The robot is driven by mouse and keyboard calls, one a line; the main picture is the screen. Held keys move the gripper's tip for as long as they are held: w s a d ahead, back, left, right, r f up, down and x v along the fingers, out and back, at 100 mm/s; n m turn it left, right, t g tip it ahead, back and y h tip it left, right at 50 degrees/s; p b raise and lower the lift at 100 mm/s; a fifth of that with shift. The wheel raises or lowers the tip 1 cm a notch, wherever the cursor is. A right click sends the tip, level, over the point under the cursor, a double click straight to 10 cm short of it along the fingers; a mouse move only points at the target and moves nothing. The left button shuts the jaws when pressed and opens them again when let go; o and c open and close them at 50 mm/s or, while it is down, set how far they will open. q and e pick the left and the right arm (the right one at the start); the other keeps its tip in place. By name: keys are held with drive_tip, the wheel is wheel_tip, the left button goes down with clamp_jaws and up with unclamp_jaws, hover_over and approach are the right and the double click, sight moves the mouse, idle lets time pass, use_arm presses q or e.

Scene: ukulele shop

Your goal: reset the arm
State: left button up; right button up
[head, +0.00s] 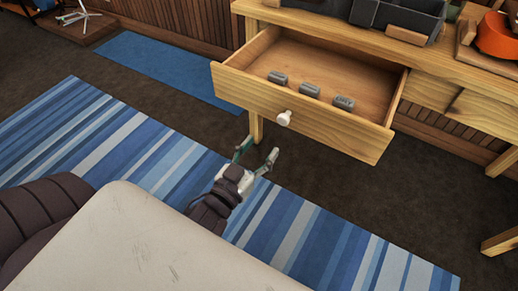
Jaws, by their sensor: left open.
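My left gripper (257,153) is open and empty. It hangs over the striped rug, in front of and below the open drawer (240,95), and looks apart from the drawer's front and its white knob (284,118). The arm comes in from the lower left. My right gripper is not in view.
The wooden drawer is pulled out and holds three small grey objects (310,90). The table (400,55) above carries dark boxes (400,18) and an orange item (498,36). A blue striped rug (325,240) covers the floor; a plain blue mat (165,67) lies behind it.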

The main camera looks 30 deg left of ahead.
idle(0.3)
use_arm(q)
drive_tip(key=s+a+f+g+y, duration=0.25)
drive_tip(key=f+g, duration=0.45)
drive_tip(key=f, duration=0.5)
drive_tip(key=s+d+f+m+g+h+p, duration=0.25)
drive_tip(key=s+f+g+p, duration=0.8)
drive_tip(key=s+f, duration=0.7)
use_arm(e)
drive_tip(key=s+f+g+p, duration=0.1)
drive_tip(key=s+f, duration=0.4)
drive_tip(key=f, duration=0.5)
use_arm(q)
drive_tip(key=s+a+f+p, duration=0.1)
drive_tip(key=s+f+p, duration=0.1)
drive_tip(key=s+p, duration=0.2)
drive_tip(key=s+a+f+p, duration=0.1)
drive_tip(key=s+f+p, duration=0.2)
drive_tip(key=s, duration=0.6)
drive_tip(key=shift+s+a+f+y+p, duration=0.25)
drive_tip(key=shift+a+y+p, duration=0.05)
drive_tip(key=shift+p, duration=0.55)
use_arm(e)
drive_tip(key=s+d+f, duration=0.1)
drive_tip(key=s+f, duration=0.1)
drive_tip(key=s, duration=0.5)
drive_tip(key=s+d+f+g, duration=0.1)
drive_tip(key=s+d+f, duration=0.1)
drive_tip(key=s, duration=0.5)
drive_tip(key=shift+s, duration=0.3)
